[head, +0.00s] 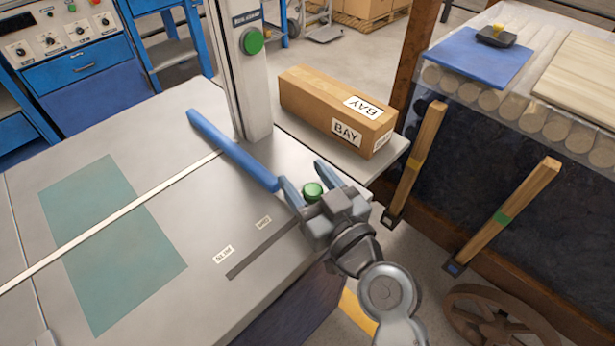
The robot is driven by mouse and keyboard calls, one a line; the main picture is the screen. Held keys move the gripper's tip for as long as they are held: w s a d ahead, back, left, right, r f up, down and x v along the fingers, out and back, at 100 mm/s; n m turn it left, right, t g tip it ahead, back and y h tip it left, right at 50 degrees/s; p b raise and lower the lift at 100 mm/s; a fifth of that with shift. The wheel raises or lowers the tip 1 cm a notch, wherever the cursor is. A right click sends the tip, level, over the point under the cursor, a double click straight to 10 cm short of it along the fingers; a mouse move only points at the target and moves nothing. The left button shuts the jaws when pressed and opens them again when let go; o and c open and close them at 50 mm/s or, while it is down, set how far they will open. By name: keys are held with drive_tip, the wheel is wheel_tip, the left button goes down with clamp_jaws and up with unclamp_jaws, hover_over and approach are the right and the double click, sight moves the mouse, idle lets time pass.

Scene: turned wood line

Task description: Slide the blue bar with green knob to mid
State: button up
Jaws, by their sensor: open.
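The green knob (313,189) shows between the two fingers of my gripper (303,174). The fingers stand apart on either side of the knob; whether they touch it I cannot tell. The join of knob and bar is hidden by my gripper. A dark slot (255,252) runs in the table top, its upper right end reaching toward my gripper. Two small white labels, one nearer my gripper (264,222) and one farther left (223,254), lie beside it; their print is hard to read.
A light column (240,85) with a green button (252,41) rises behind the bar. A cardboard box (335,107) stands on a grey shelf to its right. A teal mat (110,240) and a pale strip (110,215) lie left on the table. Two wooden levers (416,160) stand right.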

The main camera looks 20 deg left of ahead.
drive_tip(key=shift+c, duration=0.2)
clamp_jaws()
idle(0.3)
